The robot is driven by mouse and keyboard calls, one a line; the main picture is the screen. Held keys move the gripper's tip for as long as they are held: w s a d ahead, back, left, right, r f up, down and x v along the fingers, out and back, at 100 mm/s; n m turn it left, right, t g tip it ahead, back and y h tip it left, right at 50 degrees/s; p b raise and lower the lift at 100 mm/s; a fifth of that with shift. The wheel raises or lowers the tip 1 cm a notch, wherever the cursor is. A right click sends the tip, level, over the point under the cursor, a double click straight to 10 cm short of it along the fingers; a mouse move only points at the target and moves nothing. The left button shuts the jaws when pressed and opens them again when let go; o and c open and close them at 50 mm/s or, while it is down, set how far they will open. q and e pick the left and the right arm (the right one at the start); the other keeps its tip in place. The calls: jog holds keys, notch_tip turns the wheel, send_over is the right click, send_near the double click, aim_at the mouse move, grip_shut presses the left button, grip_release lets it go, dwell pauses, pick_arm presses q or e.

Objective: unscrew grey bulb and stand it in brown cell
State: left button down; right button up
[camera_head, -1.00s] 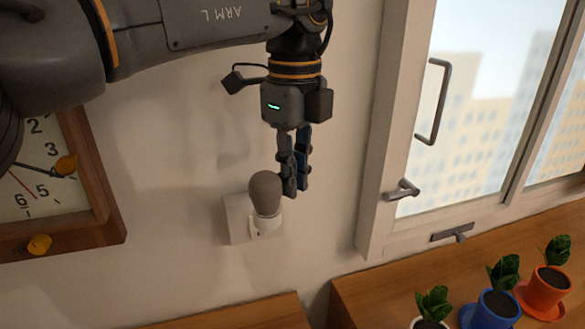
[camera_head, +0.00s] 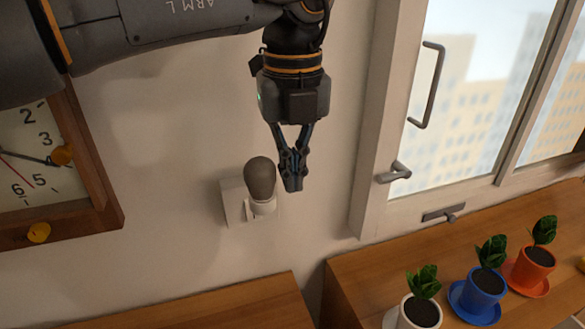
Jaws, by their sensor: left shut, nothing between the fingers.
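The grey bulb (camera_head: 261,178) stands upright in a white socket (camera_head: 262,207) on a square plate on the wall. My left gripper (camera_head: 293,186) points down just to the right of the bulb. Its fingers are shut with nothing between them. The brown cell is not in view. My right gripper is not in view.
A wooden clock (camera_head: 92,160) with yellow knobs hangs at the left. A window (camera_head: 480,90) with a handle (camera_head: 396,173) is at the right. Potted plants in white (camera_head: 421,312), blue (camera_head: 485,284) and orange (camera_head: 534,268) pots stand on a wooden counter (camera_head: 345,290) below it.

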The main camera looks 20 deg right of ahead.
pick_arm(q)
jog(key=w+n, duration=0.1)
jog(key=n, duration=0.2)
jog(key=w+n, duration=0.1)
jog(key=n, duration=0.2)
jog(key=w+n, duration=0.1)
jog(key=n, duration=0.2)
jog(key=shift+w+d, duration=0.2)
jog(key=shift+w, duration=0.05)
jog(key=c, duration=1.8)
grip_release()
